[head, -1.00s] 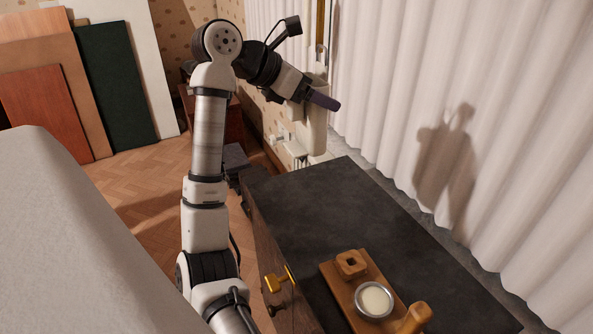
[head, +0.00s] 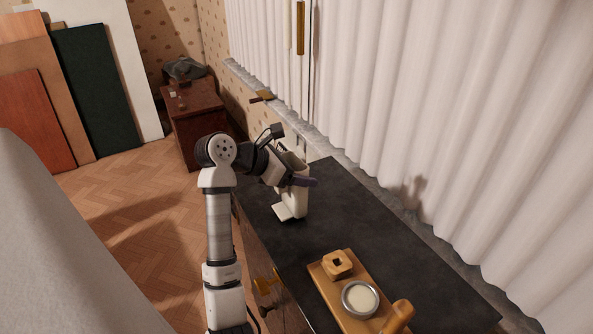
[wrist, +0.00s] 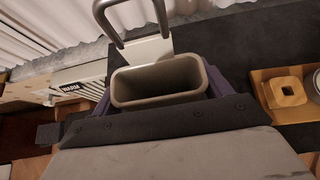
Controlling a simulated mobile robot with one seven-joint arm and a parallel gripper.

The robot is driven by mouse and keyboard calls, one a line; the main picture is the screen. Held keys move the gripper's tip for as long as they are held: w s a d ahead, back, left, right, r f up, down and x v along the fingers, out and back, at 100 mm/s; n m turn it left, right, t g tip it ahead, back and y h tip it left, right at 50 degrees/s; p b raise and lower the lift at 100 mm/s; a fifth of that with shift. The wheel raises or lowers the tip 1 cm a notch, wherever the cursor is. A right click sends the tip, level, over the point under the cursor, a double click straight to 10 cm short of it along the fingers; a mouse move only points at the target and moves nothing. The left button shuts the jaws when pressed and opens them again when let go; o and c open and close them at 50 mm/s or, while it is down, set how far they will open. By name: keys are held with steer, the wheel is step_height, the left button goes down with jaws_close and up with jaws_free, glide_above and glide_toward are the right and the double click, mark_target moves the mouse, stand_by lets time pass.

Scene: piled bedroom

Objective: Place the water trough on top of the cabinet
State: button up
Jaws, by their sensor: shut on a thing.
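The water trough (head: 290,211) is a cream, open-topped vessel with a flat foot-like part, held upright in the head view. My gripper (head: 300,182) is shut on it, with a purple finger across its side. In the wrist view the trough (wrist: 158,101) shows its open rim between my gripper's fingers (wrist: 160,90), and its inside looks empty. The cabinet (head: 372,212) has a dark top, and the trough is over or at its far left part. I cannot tell whether the trough's bottom touches the top.
A wooden board (head: 325,284) with a square wooden piece (head: 338,265) and a round metal dish (head: 360,299) lies on the near part of the cabinet. White curtains (head: 420,120) hang along the right. The middle of the top is bare. A red-brown bedside cabinet (head: 195,125) stands behind.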

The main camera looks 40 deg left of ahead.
steer(key=shift+f, duration=0.45)
steer(key=shift+f, duration=0.2)
steer(key=o, duration=0.9)
steer(key=shift+r, duration=0.1)
steer(key=b+v, duration=0.3)
steer(key=v, duration=0.9)
steer(key=shift+s, duration=0.1)
